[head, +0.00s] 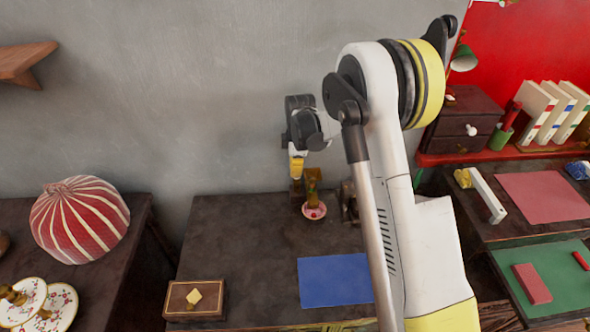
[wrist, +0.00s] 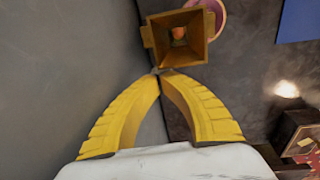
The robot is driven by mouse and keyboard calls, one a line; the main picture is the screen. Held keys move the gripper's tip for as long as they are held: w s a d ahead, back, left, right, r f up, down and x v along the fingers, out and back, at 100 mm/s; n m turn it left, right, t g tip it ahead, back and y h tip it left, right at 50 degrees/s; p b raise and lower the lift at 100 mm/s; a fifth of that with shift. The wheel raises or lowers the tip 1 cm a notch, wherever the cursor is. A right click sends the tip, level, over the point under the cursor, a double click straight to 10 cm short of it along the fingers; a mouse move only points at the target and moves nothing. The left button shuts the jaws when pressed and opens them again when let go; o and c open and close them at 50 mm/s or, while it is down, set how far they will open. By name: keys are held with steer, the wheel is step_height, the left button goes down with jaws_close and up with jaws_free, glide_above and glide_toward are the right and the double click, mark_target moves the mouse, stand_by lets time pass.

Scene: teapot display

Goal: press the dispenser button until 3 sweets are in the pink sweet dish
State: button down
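The dispenser (head: 313,178) is a brown-gold stand near the wall on the middle table. In the wrist view its square, open hopper (wrist: 160,50) has something orange inside. The pink sweet dish (head: 315,216) sits at its front foot, and its edge shows in the wrist view (wrist: 222,12). Something reddish lies in the dish, too small to count. My gripper (head: 296,177) points down just left of the dispenser's top. In the wrist view its yellow fingers (wrist: 158,73) meet at the tips, empty, close to the hopper's near edge. I cannot make out the button.
A blue mat (head: 335,280) and a brown box (head: 195,299) with a yellowish piece on top lie on the same table. A dark object (head: 348,202) stands right of the dish. A striped red dome (head: 80,220) stands on the left table. The middle tabletop is mostly clear.

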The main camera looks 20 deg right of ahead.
steer(key=shift+f+b, duration=0.3)
steer(key=shift+f, duration=0.5)
steer(key=shift+r, duration=0.1)
step_height(320, 180, up, 14)
steer(key=s+p, duration=0.1)
steer(key=p, duration=0.4)
steer(key=shift+s+d+p, duration=0.2)
steer(key=shift+s+p, duration=0.05)
steer(key=shift+p, duration=0.15)
steer(key=shift+d, duration=0.1)
stand_by(0.5)
